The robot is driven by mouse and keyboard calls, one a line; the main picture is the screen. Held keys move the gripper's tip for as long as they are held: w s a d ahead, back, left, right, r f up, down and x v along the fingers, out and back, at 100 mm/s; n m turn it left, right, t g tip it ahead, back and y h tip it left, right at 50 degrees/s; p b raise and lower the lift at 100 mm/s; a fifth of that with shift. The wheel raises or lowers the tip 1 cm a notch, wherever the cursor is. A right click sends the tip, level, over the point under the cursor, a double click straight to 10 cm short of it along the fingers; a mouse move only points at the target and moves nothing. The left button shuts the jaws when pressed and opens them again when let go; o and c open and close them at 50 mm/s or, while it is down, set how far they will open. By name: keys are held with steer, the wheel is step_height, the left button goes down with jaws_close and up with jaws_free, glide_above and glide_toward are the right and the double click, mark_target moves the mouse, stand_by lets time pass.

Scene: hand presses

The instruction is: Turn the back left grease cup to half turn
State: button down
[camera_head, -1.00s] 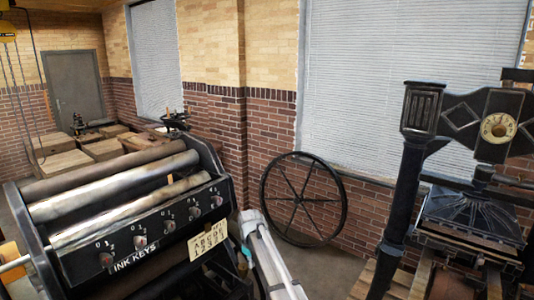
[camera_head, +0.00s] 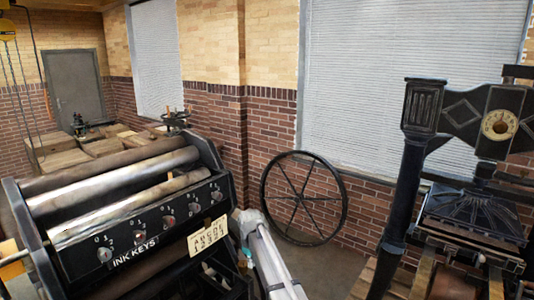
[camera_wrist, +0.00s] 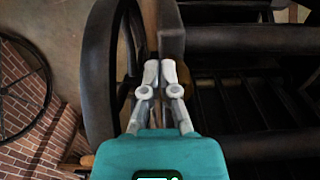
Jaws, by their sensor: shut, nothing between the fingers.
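My gripper (camera_wrist: 161,72) shows in the wrist view with its two grey fingers shut together and nothing held. Its fingertips are near a dark upright press frame (camera_wrist: 170,28), beside a curved black wheel rim (camera_wrist: 99,70). I cannot tell whether they touch it. A small brownish part shows just behind the right fingertip, too dark to identify. I cannot pick out the back left grease cup for certain in either view.
A roller press (camera_head: 130,240) marked INK KEYS, with several knobs, fills the head view's left. A spoked wheel (camera_head: 304,199) leans on the brick wall. A black hand press (camera_head: 470,215) stands at the right. Dark rollers (camera_wrist: 250,40) lie right of my gripper in the wrist view.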

steer(key=shift+w+a, duration=0.1)
steer(key=shift+a, duration=0.1)
stand_by(0.5)
steer(key=shift+s+a, duration=0.3)
steer(key=shift+s, duration=0.35)
steer(key=shift+s+a, duration=0.3)
steer(key=shift+a, duration=0.15)
stand_by(0.8)
steer(key=shift+s+d, duration=0.2)
steer(key=shift+s, duration=0.2)
stand_by(0.4)
step_height(320, 180, up, 6)
steer(key=p, duration=0.6)
